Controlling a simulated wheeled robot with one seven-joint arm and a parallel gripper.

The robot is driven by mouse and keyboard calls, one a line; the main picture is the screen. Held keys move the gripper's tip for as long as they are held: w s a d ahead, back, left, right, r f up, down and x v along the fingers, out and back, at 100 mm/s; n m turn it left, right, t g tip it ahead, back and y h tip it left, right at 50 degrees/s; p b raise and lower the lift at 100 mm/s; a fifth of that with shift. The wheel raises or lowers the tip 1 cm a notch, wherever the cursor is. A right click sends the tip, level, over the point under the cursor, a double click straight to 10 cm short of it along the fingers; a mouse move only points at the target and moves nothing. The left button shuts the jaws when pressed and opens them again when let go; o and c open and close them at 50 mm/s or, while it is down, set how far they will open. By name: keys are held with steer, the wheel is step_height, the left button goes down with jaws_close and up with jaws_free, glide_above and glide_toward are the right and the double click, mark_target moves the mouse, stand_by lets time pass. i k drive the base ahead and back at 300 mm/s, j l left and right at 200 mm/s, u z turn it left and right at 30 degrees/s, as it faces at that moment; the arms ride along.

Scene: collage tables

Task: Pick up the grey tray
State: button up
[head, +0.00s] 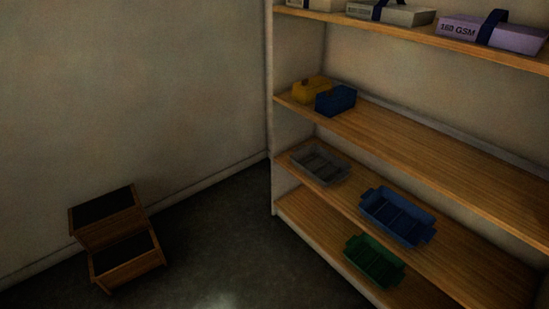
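The grey tray (320,165) sits upright at the left end of a low wooden shelf board, close to the shelf unit's left side. It is shallow, with ribs or dividers inside, and looks empty. My gripper is not in view.
A blue tray (397,216) stands to the right on the same board. A green tray (374,261) is lower and in front. Yellow (312,88) and blue (336,100) bins sit on the board above. A wooden step stool (115,236) stands on the floor at left; the floor between is clear.

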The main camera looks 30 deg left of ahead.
mark_target(319, 164)
steer(key=u, duration=0.65)
steer(key=i+j+z, duration=0.1)
steer(key=i+j, duration=0.25)
steer(key=i+j+z, duration=0.1)
steer(key=i+j, duration=0.25)
steer(key=i+j+z, duration=0.1)
steer(key=i+j, duration=0.3)
steer(key=i+j+z, duration=0.1)
steer(key=i+j, duration=0.3)
steer(key=i+j+z, duration=0.1)
steer(key=i+j, duration=0.25)
steer(key=j, duration=0.15)
steer(key=i+j+z, duration=0.1)
steer(key=i+j, duration=0.2)
steer(key=j, duration=0.2)
steer(key=i+j+z, duration=0.1)
steer(key=i+j, duration=0.25)
steer(key=j, duration=0.15)
steer(key=i+j+z, duration=0.1)
steer(key=i+j, duration=0.15)
steer(key=j, duration=0.3)
